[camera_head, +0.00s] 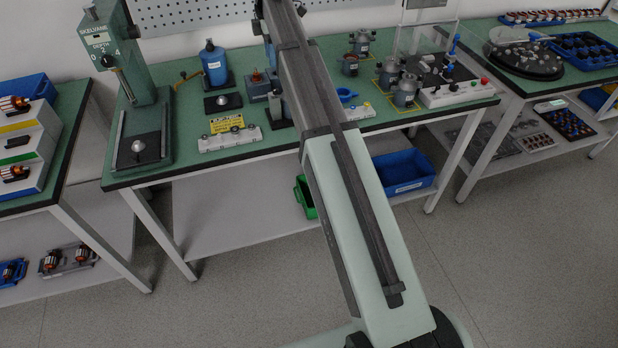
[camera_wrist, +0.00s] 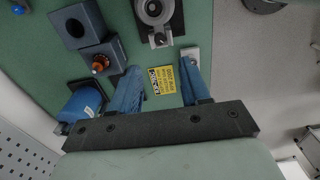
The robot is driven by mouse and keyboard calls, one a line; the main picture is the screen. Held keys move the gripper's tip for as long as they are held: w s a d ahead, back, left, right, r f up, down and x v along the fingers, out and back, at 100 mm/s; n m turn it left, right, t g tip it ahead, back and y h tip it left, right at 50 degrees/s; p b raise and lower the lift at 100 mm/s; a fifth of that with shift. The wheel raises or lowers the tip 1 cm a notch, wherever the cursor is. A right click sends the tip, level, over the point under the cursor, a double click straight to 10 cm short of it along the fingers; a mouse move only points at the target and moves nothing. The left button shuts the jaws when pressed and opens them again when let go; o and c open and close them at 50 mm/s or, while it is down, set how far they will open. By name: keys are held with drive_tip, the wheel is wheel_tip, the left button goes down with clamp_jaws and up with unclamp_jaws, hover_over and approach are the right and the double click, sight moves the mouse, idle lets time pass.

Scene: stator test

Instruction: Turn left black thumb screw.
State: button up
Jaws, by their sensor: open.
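My gripper (camera_wrist: 160,68) is open in the wrist view, its two blue fingers pointing down at the green bench with nothing between their tips. A yellow printed label (camera_wrist: 162,80) shows between the fingers. A white strip fixture (camera_wrist: 190,53) is partly covered by the right finger. In the head view a white strip fixture (camera_head: 231,141) lies along the bench front, with a yellow sign (camera_head: 227,124) behind it. Small dark knobs on this strip are too small to identify surely as the black thumb screws.
A blue bottle (camera_head: 214,62) stands at the back of the bench (camera_head: 185,125), right of a tall green press (camera_head: 131,60). A grey block (camera_wrist: 80,25), a copper-topped part (camera_wrist: 100,63) and a round grey part on a dark plate (camera_wrist: 155,12) surround the fingers.

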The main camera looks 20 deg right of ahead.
drive_tip(key=s+d+f+m+h, duration=0.3)
drive_tip(key=s+f+m+h, duration=0.3)
drive_tip(key=s+f, duration=0.6)
drive_tip(key=s+f+m+g, duration=0.1)
drive_tip(key=s+f+m, duration=0.1)
drive_tip(key=s+f, duration=0.3)
drive_tip(key=s+f+m+g+y, duration=0.1)
drive_tip(key=s+f, duration=0.4)
drive_tip(key=f, duration=0.9)
drive_tip(key=shift+s+d+f+m, duration=0.15)
drive_tip(key=shift+d+m, duration=0.3)
drive_tip(key=shift+m, duration=0.05)
